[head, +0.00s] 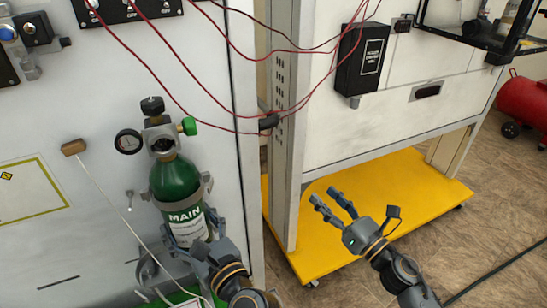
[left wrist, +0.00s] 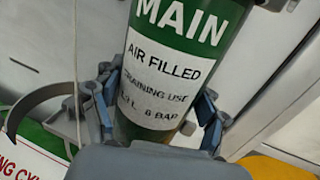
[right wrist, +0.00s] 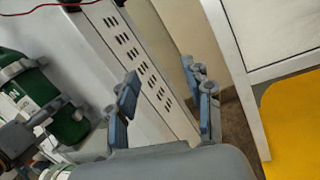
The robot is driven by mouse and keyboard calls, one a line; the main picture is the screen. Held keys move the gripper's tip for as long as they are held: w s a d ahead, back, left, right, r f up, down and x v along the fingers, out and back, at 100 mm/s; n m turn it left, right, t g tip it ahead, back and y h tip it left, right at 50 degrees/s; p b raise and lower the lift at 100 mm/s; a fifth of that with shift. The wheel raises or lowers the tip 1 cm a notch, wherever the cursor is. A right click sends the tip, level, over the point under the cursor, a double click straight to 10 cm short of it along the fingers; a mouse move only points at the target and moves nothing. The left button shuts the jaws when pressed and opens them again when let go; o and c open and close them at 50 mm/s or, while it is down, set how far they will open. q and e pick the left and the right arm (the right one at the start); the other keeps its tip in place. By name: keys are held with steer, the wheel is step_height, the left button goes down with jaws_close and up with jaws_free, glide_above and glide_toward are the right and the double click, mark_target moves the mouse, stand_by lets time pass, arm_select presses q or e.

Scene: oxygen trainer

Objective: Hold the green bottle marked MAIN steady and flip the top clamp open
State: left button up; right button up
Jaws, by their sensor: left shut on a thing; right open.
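The green bottle (head: 175,180) marked MAIN stands upright against the light panel, with its valve and gauge on top. The grey top clamp (head: 205,184) sits around its upper body, and its band appears to cross the front. My right gripper (head: 334,203) is open and empty, well right of the bottle. The right wrist view shows its spread fingers (right wrist: 165,95) and the bottle (right wrist: 68,125) at the left.
A curved grey bracket (left wrist: 30,105) juts out beside the bottle's lower end. A white cord with a brown handle (head: 73,147) hangs left. Red wires (head: 215,90) run above. A grey upright post (head: 280,150) stands between the bottle and my right gripper, above a yellow base (head: 400,180).

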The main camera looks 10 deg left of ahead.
steer(key=s+a+r+n+g+y, duration=0.5)
steer(key=a+n+g+y, duration=0.1)
steer(key=g, duration=0.1)
steer(key=n+g+y, duration=0.2)
steer(key=n+g, duration=0.5)
steer(key=g, duration=0.2)
glide_toward(211, 183)
steer(key=x, duration=0.7)
steer(key=shift+w+a+r, duration=0.1)
steer(key=shift+a, duration=0.25)
jaws_close()
